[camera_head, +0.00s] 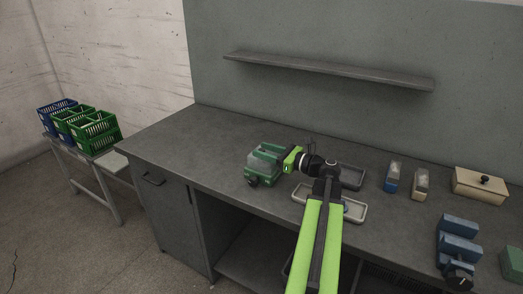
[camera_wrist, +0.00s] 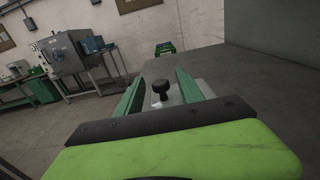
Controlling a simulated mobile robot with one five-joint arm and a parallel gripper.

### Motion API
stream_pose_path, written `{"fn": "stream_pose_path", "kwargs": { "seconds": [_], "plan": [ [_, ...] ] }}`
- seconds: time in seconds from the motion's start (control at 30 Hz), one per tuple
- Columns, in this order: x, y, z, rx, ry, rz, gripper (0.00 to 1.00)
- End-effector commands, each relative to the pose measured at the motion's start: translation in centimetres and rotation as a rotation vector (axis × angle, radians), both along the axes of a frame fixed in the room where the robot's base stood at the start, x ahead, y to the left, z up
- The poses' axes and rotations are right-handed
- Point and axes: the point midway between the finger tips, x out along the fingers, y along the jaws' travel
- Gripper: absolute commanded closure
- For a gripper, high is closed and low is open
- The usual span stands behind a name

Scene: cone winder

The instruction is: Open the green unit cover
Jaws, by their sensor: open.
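The green unit (camera_head: 262,165) sits on the grey worktop, left of my gripper (camera_head: 287,157) in the head view. It has a pale, see-through cover on top and a dark knob low at its front. The cover looks closed. My gripper is open at the unit's right side, close over it; I cannot tell whether it touches. In the wrist view, a dark knob (camera_wrist: 161,89) stands on a pale surface between two green side pieces. My gripper's lime and black body fills the foreground there and hides what lies nearer. The fingertips are not clear.
Pale and dark trays (camera_head: 352,177) lie right of the unit, partly behind my arm. Small blue and tan units (camera_head: 420,185), a lidded beige box (camera_head: 480,186) and a blue unit (camera_head: 458,238) stand further right. A shelf (camera_head: 325,70) overhangs the back. The worktop's left is clear.

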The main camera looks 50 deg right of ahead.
Motion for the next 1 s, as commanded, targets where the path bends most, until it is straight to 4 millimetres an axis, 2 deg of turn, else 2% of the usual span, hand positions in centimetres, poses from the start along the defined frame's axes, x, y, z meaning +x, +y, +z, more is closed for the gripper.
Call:
{"fn": "stream_pose_path", "kwargs": {
  "seconds": [0.13,0.4,0.73,1.0],
  "plan": [
    [1.15,0.27,0.00,0.000,0.000,0.000,0.56],
    [1.29,0.34,0.00,0.000,0.000,0.000,0.56],
    [1.28,0.35,-0.01,0.000,0.000,0.000,0.99],
    [1.30,0.37,-0.01,0.000,0.000,0.001,1.00]
  ]
}}
